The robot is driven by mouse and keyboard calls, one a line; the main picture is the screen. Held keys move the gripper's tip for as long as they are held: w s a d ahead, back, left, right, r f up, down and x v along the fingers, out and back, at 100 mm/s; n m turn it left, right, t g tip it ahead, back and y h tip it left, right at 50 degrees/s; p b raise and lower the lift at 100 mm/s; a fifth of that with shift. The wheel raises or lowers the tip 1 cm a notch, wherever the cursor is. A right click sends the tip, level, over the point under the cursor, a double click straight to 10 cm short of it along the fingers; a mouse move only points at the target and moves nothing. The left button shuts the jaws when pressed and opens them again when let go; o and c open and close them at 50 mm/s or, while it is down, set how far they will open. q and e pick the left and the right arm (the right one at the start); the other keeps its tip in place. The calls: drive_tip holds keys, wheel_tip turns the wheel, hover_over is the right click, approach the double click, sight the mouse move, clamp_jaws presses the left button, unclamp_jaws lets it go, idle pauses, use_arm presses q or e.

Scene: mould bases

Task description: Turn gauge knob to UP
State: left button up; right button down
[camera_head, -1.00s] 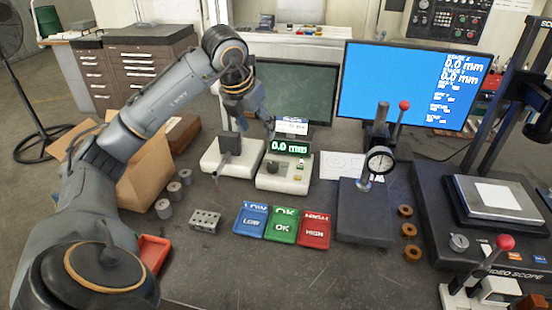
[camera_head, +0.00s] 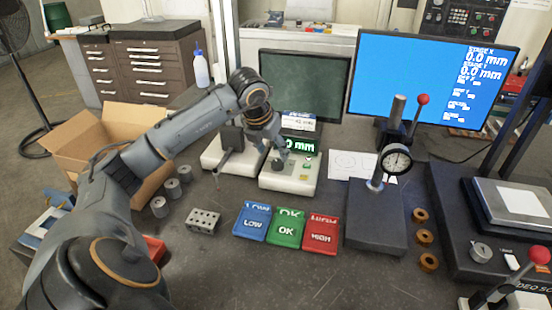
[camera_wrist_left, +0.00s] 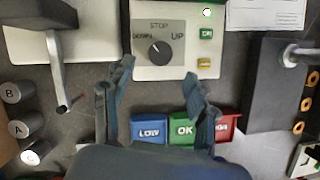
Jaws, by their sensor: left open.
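The gauge box (camera_head: 292,178) is a pale unit on the bench with a green-lit display (camera_head: 303,146), partly covered by my left gripper (camera_head: 280,156). In the left wrist view the black knob (camera_wrist_left: 160,53) sits on a grey panel (camera_wrist_left: 177,29) marked DOWN, STOP and UP. Its white mark seems to point up and left, between DOWN and STOP. My left gripper is open in the left wrist view (camera_wrist_left: 158,84), its two fingers apart, with the knob beyond the tips and nothing between them. Contact with the box cannot be told. My right gripper is out of view.
Blue LOW (camera_head: 252,224), green OK (camera_head: 286,227) and red HIGH (camera_head: 321,233) trays lie in front of the box. A dial gauge stand (camera_head: 375,219) is to the right. A lever stand (camera_head: 230,149) is to the left.

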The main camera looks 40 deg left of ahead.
sight(277, 163)
use_arm(q)
drive_tip(key=p+x, duration=0.1)
drive_tip(key=x, duration=0.5)
drive_tip(key=c, duration=1.2)
